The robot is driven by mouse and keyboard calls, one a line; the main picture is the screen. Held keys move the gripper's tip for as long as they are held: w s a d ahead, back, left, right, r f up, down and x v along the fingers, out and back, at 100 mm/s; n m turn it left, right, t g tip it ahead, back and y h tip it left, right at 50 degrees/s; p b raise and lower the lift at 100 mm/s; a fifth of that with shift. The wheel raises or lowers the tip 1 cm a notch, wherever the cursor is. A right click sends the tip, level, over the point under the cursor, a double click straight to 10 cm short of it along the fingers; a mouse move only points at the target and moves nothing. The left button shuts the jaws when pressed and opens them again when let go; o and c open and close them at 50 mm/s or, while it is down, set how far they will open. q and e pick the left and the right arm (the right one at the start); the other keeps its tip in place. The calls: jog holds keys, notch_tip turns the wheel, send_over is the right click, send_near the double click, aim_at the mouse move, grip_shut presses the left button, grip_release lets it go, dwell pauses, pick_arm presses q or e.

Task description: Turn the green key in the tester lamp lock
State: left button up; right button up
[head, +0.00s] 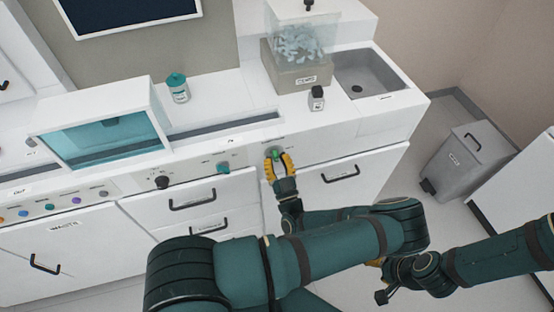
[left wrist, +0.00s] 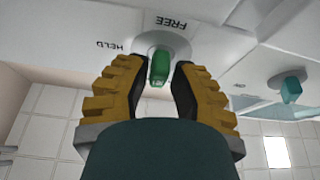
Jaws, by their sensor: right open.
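The green key (left wrist: 159,68) sits in a round pale lock plate on the white cabinet front in the left wrist view. The lettering "FREE" is by the plate and "HELD" is to its left, both upside down. In the head view the green key (head: 274,153) shows just above my left gripper (head: 279,162). My left gripper (left wrist: 160,82) has its yellow fingers on either side of the key, apart, with a gap visible; contact is not clear. My right gripper (head: 378,264) is low, away from the cabinet and partly hidden behind my left arm.
A teal knob (head: 223,168) and a black knob (head: 162,182) are left of the lock on the same panel. Drawers with black handles (head: 341,173) lie below. A sink (head: 372,82), a small bottle (head: 317,98) and a teal-lidded jar (head: 178,88) are on the counter. A grey bin (head: 464,160) stands right.

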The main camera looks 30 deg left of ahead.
pick_arm(q)
jog(key=shift+o, duration=0.9)
jog(key=v, duration=0.7)
jog(key=shift+d, duration=0.25)
jog(key=shift+s+f, duration=0.1)
jog(key=shift+s, duration=0.05)
